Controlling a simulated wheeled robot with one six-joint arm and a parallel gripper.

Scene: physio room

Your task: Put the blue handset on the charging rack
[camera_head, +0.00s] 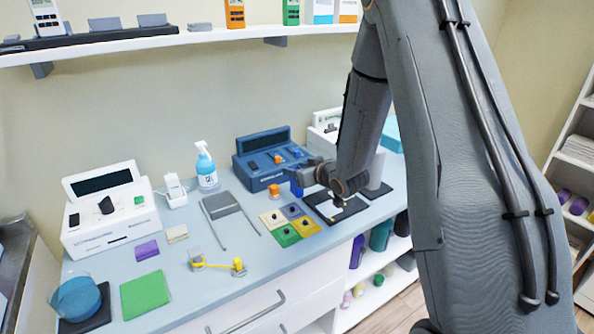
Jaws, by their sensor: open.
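My gripper (308,174) is low over the right part of the counter, in front of the dark blue machine, and looks open. A small blue upright piece (296,188) shows just below its fingers; it may be the blue handset, but it is too small and partly covered to be sure. I cannot tell whether the fingers touch it. The charging rack appears to be the long black strip (100,38) on the wall shelf at upper left. A white handset (45,16) stands at its left end, with grey blocks along it.
The counter holds a white machine (108,212), a dark blue machine (265,160), a spray bottle (205,166), coloured pads and a blue bowl (75,298). My arm hides the right part.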

